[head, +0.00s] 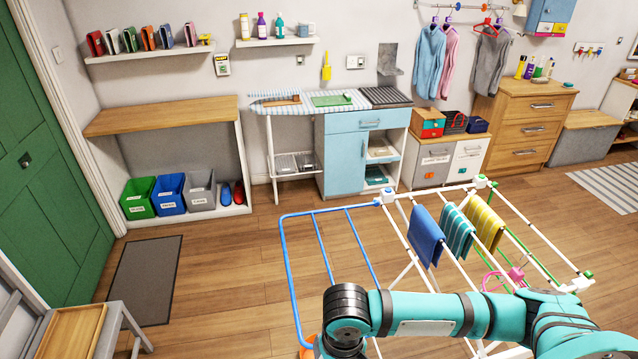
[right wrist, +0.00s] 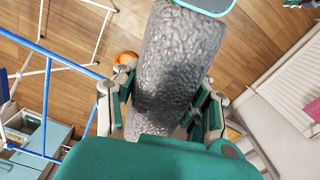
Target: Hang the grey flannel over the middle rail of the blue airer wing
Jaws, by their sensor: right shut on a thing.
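The blue airer wing (head: 284,245) extends from the left side of the white airer in the head view, with thin blue rails running across it; its middle rail (head: 322,248) is bare. In the right wrist view, the wing's blue rails (right wrist: 42,48) lie to the left. My right gripper (right wrist: 162,105) is shut on the grey flannel (right wrist: 182,60), a crinkled grey cloth between its fingers. The flannel shows apart from the blue rails there. In the head view my right arm crosses the lower right; its gripper and the flannel are hidden. My left gripper is not in view.
Blue, teal-striped and yellow-striped cloths (head: 425,236) hang on the airer's white rails (head: 400,225). A pink hanger (head: 515,275) is near its right side. An orange object (head: 308,350) shows beside my arm. Floor left of the wing is clear up to the grey mat (head: 145,280).

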